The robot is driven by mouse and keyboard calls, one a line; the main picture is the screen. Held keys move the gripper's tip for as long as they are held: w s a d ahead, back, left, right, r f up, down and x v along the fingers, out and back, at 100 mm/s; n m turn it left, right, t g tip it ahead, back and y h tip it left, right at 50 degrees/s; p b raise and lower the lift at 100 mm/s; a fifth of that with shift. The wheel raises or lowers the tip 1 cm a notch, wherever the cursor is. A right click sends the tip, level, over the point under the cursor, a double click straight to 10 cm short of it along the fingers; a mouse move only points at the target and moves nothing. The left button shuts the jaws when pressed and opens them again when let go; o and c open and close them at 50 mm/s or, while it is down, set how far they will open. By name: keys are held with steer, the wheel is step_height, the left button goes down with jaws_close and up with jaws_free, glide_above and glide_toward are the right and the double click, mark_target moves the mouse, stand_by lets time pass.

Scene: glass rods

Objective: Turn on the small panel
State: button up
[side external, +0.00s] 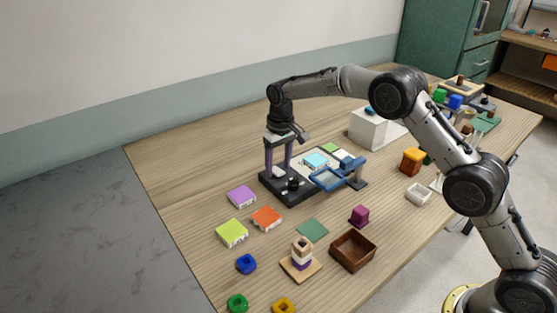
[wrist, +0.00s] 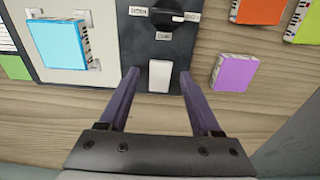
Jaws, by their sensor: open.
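The small panel (side external: 291,198) is a dark plate on the wooden table in the side external view. In the wrist view the dark panel (wrist: 178,55) carries a black knob (wrist: 167,15) with small labels around it and a plain white rectangular switch (wrist: 159,76) near its lower edge. My gripper (side external: 278,172) points down over the panel's far left end, its two purple fingers apart. In the wrist view my open gripper (wrist: 159,75) has one fingertip on each side of the white switch, with nothing held. Whether the fingertips touch the panel cannot be told.
A pale board with a cyan tile (wrist: 57,43) adjoins the panel. A blue-framed magnifier (side external: 328,179) stands close to its right. Purple (side external: 241,196), orange (side external: 266,218) and lime (side external: 232,233) tiles lie in front. A brown box (side external: 352,250) stands nearer. The table's back left is clear.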

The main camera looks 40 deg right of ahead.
step_height(320, 180, up, 14)
steer(key=shift+s, duration=0.45)
steer(key=shift+f, duration=0.1)
step_height(320, 180, up, 7)
steer(key=t, duration=0.1)
glide_above(281, 173)
steer(key=s, duration=0.1)
steer(key=s+d+r+t, duration=0.2)
steer(key=s+d+r, duration=0.1)
steer(key=s+r, duration=0.95)
steer(key=s, duration=0.7)
steer(key=s+d+f+t, duration=0.1)
steer(key=s+f, duration=0.1)
steer(key=s, duration=0.4)
steer(key=s+d+f+t, duration=0.1)
steer(key=s+f, duration=0.1)
steer(key=s, duration=0.5)
steer(key=s+f, duration=0.8)
steer(key=f, duration=0.4)
steer(key=shift+s+f, duration=0.15)
steer(key=shift+f, duration=0.05)
